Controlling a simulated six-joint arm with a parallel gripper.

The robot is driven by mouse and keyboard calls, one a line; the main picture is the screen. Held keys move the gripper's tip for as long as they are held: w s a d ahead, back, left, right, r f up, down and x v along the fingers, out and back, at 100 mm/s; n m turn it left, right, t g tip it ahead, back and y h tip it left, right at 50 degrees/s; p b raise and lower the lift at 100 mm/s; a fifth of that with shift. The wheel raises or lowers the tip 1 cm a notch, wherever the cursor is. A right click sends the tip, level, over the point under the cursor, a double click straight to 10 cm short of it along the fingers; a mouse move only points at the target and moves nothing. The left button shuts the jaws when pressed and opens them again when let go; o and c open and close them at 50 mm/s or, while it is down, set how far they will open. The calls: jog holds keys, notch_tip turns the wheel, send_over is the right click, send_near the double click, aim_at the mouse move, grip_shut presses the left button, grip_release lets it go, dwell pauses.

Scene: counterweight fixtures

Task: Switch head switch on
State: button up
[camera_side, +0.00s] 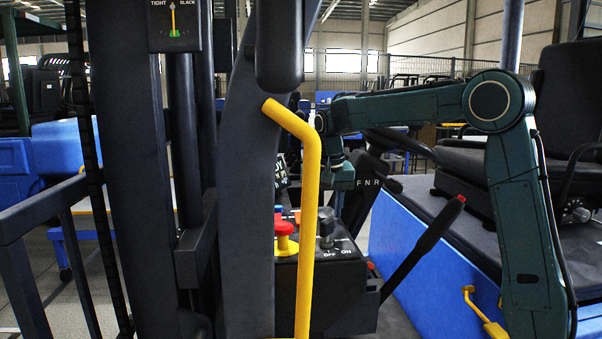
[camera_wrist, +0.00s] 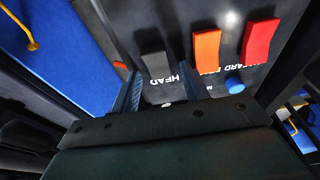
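The head switch (camera_wrist: 157,66) is a dark grey rocker in the wrist view, at the left of a row on a black panel with white lettering; "HEAD" is printed just below and right of it. My gripper (camera_wrist: 160,72) shows two blue fingers spread apart, with the switch between them in the picture. The fingers are empty; whether they touch the switch or panel I cannot tell. In the side view my gripper (camera_side: 343,178) points down above the dark console, behind the yellow rail. I cannot make out the head switch there, nor its on or off position.
An orange rocker (camera_wrist: 207,50) and a red rocker (camera_wrist: 260,41) stand right of the head switch, with a blue round knob (camera_wrist: 234,85) below. The yellow rail (camera_side: 309,200), a red button (camera_side: 285,229), a black knob (camera_side: 326,222) and a lever (camera_side: 425,245) stand nearby.

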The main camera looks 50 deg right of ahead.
jog(key=shift+r, duration=0.15)
jog(key=shift+s+a+r, duration=0.15)
jog(key=shift+a+r, duration=0.05)
jog(key=shift+r, duration=0.95)
jog(key=shift+s+a+r, duration=0.15)
jog(key=shift+s+r, duration=0.05)
jog(key=shift+r, duration=0.95)
jog(key=shift+s+a+r, duration=0.15)
jog(key=shift+a+r, duration=0.05)
jog(key=shift+r, duration=0.95)
jog(key=shift+s+r, duration=0.1)
jog(key=shift+s+a+r, duration=0.15)
jog(key=shift+s+a, duration=0.1)
jog(key=shift+s, duration=0.25)
jog(key=s+a+f+n+t, duration=0.1)
jog(key=s+a+f+n, duration=0.2)
jog(key=s, duration=0.5)
jog(key=s+a+f+n+t+y, duration=0.1)
jog(key=s+a+f+n, duration=0.2)
jog(key=s, duration=0.5)
jog(key=s+a+f+n+t, duration=0.2)
jog(key=s+a, duration=0.3)
jog(key=s, duration=0.3)
jog(key=shift+a+f+n+y, duration=0.15)
jog(key=shift+f+n+y, duration=0.15)
jog(key=shift+f+n, duration=0.3)
